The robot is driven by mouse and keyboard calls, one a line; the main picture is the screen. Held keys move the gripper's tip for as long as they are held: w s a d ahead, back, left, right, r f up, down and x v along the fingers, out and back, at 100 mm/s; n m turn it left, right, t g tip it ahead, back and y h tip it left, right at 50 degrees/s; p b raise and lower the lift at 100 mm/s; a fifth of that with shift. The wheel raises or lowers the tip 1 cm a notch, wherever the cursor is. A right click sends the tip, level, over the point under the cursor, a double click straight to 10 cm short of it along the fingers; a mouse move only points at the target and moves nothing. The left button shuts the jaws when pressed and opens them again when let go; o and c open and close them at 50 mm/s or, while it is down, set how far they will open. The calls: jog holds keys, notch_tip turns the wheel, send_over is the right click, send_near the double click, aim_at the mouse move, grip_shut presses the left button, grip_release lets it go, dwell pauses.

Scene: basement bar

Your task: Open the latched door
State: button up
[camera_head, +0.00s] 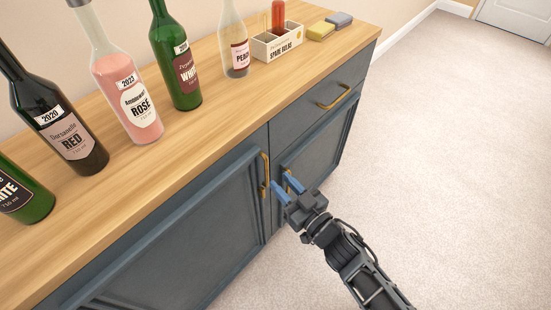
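A blue-grey cabinet has a left door (185,235) and a right door (325,150), both closed. A tall brass handle (265,170) stands at the left door's right edge, with a small brass piece, perhaps a latch, beside it. Part of another brass handle (287,188) shows at the right door's left edge, partly hidden by my gripper. My gripper (281,180) has its two blue fingers apart, pointing at the cabinet front near the right door's handle. I cannot tell whether the fingers touch or straddle that handle.
A drawer (325,100) with a brass pull is above the right door. Several bottles, including a rosé bottle (125,85), a box marked spare glass (277,42) and two sponges (328,27) stand on the wooden top. Carpet (440,150) to the right is clear.

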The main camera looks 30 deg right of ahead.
aim_at(266, 166)
jog(key=w, duration=0.7)
jog(key=shift+w+a, duration=0.3)
jog(key=shift+a, duration=0.1)
grip_shut()
